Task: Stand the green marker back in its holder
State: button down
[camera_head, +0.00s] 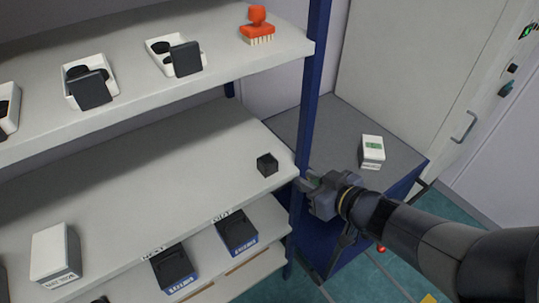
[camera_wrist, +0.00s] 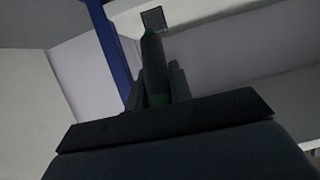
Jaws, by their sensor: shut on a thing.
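The holder is a small black open-topped square cup (camera_head: 267,165) on the middle shelf, near its right end. It also shows in the wrist view (camera_wrist: 153,19), beyond the marker's far end. My gripper (camera_head: 306,183) is to the right of the holder and apart from it, by the blue shelf post. In the wrist view its two fingers (camera_wrist: 156,88) are shut on the dark marker (camera_wrist: 152,62), which has a green band between the fingers. The marker points away from the gripper, towards the holder in that picture. In the head view the marker is too small to make out clearly.
A blue upright post (camera_head: 309,100) stands close to my gripper. The middle shelf (camera_head: 170,170) is mostly clear; a white box (camera_head: 54,252) stands at lower left.

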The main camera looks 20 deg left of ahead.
jog(key=w+a, duration=0.6)
jog(key=a, duration=0.1)
jog(key=w+a, duration=0.3)
jog(key=a, duration=0.1)
jog(key=shift+a, duration=0.1)
jog(key=shift+a+f+b, duration=0.1)
jog(key=shift+f+b, duration=0.2)
jog(key=shift+f, duration=1.25)
jog(key=shift+f, duration=0.25)
jog(key=c, duration=1.3)
grip_release()
